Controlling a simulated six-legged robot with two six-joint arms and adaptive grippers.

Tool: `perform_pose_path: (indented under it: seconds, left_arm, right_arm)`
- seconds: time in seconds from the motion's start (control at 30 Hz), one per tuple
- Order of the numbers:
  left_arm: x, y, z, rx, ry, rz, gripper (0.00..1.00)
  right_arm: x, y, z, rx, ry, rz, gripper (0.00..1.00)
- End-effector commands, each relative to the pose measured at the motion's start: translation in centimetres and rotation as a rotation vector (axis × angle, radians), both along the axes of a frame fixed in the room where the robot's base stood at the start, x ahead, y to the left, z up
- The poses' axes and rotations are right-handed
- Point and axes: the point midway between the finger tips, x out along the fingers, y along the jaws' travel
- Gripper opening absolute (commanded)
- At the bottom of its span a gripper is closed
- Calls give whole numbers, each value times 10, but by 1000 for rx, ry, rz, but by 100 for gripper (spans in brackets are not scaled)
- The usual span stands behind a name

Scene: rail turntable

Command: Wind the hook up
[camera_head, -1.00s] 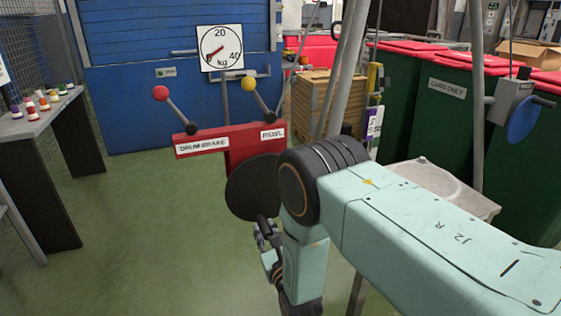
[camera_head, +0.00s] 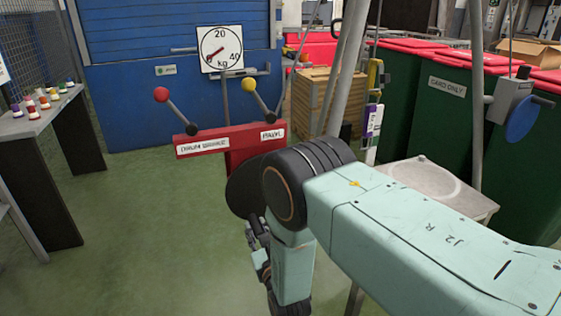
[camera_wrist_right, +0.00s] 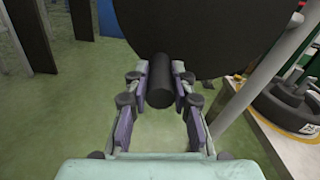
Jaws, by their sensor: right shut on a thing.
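The winch's black crank disc (camera_head: 243,190) stands below a red lever panel (camera_head: 230,142), partly hidden by my right arm. It fills the top of the right wrist view (camera_wrist_right: 215,35). A black cylindrical crank handle (camera_wrist_right: 160,85) sticks out from it. My right gripper (camera_wrist_right: 160,92) is shut on this handle, one finger on each side; it also shows low in the head view (camera_head: 257,238). The drum brake lever with a red knob (camera_head: 161,95) and the pawl lever with a yellow knob (camera_head: 248,84) both lean left. I cannot make out the hook. My left gripper is not in view.
A kg dial (camera_head: 220,48) hangs behind the panel, its needle at lower left. A dark table (camera_head: 60,130) with small coloured items stands left. A post holds a blue disc (camera_head: 521,118) at right, before green bins (camera_head: 450,120). Green floor at left is clear.

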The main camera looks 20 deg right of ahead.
Motion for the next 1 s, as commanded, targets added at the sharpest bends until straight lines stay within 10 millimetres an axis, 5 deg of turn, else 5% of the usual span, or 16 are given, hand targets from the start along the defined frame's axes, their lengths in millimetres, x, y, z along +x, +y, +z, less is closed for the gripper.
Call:
perform_pose_path:
  seconds: [0.77, 0.8, 1.0]
  left_arm:
    - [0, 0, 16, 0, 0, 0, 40]
    - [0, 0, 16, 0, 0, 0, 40]
    - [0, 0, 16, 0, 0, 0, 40]
  right_arm:
    - [1, 25, 17, -1, -11, 19, 0]
    - [1, 25, 17, -1, -11, 19, 27]
    - [1, 23, 16, -1, -8, 15, 44]
